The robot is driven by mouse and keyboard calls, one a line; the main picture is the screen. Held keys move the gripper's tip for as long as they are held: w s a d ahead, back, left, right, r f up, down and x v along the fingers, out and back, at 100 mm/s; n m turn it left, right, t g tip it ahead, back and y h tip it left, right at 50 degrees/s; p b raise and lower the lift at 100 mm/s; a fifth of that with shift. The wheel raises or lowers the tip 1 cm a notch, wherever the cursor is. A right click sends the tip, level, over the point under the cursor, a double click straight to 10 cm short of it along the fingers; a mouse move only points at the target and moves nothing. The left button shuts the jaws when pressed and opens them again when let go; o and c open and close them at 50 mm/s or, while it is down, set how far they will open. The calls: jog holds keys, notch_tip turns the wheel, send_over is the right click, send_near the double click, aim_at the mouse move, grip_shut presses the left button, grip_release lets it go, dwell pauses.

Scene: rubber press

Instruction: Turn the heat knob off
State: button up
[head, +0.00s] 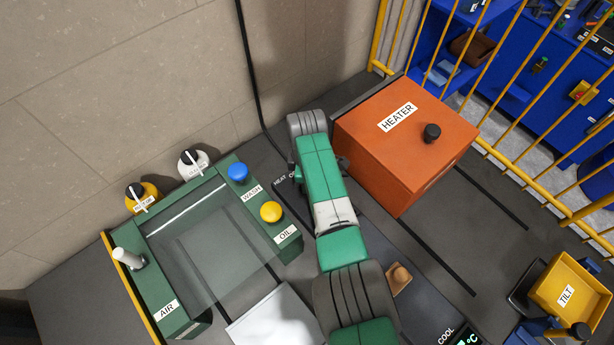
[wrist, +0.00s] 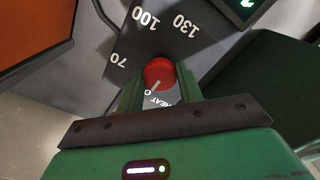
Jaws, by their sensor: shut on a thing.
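The heat knob (wrist: 159,70) is red and round with a white pointer line. In the wrist view it sits between the two green fingers of my gripper (wrist: 159,88), which is shut on it. The pointer slants to the lower left, towards a round white mark close to the HEAT lettering. The dial panel (wrist: 150,45) carries 70, 100 and 130 around the knob's far side. In the head view my arm hides the knob and fingertips; only part of the HEAT label (head: 284,181) shows.
An orange HEATER box (head: 375,145) stands close on the right of my arm. A green machine with WASH and OIL buttons, blue (head: 238,172) and yellow (head: 271,212), stands on the left. A yellow TILT tray (head: 568,290) is at the lower right.

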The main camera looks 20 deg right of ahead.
dwell(0.4)
jog(key=o, duration=1)
jog(key=shift+c, duration=0.2)
notch_tip(320, 180, up, 8)
jog(key=p, duration=0.2)
jog(key=shift+p, duration=0.35)
